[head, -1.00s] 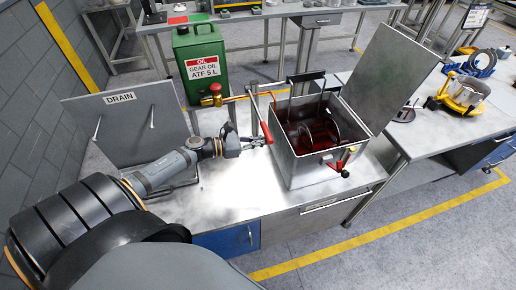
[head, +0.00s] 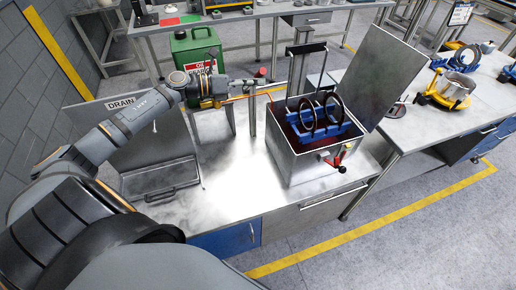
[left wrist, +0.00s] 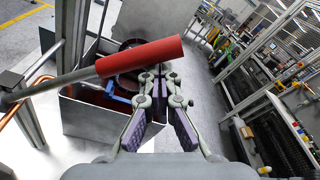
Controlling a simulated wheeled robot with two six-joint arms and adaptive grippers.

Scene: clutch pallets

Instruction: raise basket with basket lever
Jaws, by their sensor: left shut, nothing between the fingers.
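The basket (head: 318,122) shows as a blue rack with dark rings, up at the rim of the open metal tank (head: 305,168); part of it also shows in the left wrist view (left wrist: 122,98). Its dark top bar (head: 306,48) stands above the tank. The lever is raised, with its red grip (head: 261,72) beside my left gripper (head: 250,84). In the left wrist view the red grip (left wrist: 142,55) lies across the view just beyond the fingertips of my left gripper (left wrist: 160,75). The fingers are shut and empty. My right gripper is not in view.
A green oil can (head: 193,50) stands behind my left arm. The open tank lid (head: 376,70) rises at the right. A drain panel (head: 140,135) stands at the left. A red-handled valve (head: 338,160) sticks out of the tank's front.

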